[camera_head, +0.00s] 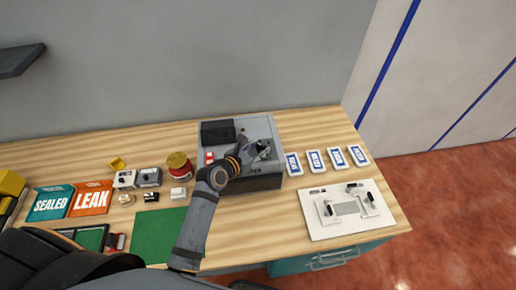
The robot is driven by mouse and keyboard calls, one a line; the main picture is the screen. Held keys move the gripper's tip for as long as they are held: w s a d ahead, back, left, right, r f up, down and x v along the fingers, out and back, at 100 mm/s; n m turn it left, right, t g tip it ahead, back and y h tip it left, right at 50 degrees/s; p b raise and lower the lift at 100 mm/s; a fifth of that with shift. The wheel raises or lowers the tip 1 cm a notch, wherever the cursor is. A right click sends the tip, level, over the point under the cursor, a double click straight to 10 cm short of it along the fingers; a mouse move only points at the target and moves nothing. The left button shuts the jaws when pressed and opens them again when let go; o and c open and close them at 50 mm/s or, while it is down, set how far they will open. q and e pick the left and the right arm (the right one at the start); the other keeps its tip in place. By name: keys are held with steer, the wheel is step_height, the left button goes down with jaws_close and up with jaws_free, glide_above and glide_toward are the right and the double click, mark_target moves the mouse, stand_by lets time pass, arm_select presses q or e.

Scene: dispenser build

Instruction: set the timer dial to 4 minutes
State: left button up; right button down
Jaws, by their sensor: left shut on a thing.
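A grey tester box (258,122) with a dark block on its top left stands at the back middle of the table. My left gripper (264,151) is at the right part of the box's top, and its arm reaches up from the bottom of the view. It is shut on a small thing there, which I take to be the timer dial. The fingers hide the dial, and its marks and setting cannot be read. My right gripper is not in view.
Several blue and white labelled cards (313,161) lie right of the box. A white board with fittings (318,218) lies at front right. A red and yellow jar (179,168), small parts, SEALED (50,203) and LEAK (91,199) mats and a green mat (150,240) are left.

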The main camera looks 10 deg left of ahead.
arm_select(q)
steer(key=shift+w+a+m+g+h, duration=0.15)
steer(key=shift+m+g+h, duration=0.15)
steer(key=shift+m+h, duration=0.4)
steer(key=shift+w+a+m+g+h, duration=0.15)
steer(key=shift+m+g+h, duration=0.25)
steer(key=shift+m+h, duration=0.2)
steer(key=shift+a+m+g+h, duration=0.1)
steer(key=shift+m+g+h, duration=0.3)
steer(key=shift+m+h, duration=0.15)
steer(key=m+g+h, duration=0.1)
steer(key=m+g+h+b, duration=0.1)
steer(key=m+g, duration=0.1)
steer(key=m+g+h, duration=0.1)
steer(key=m, duration=0.1)
steer(key=shift+w+a+h, duration=0.2)
steer(key=shift+w+h, duration=0.1)
steer(key=shift+h, duration=0.05)
steer(key=shift+g, duration=0.4)
steer(key=o, duration=1.2)
steer(key=shift+c, duration=0.2)
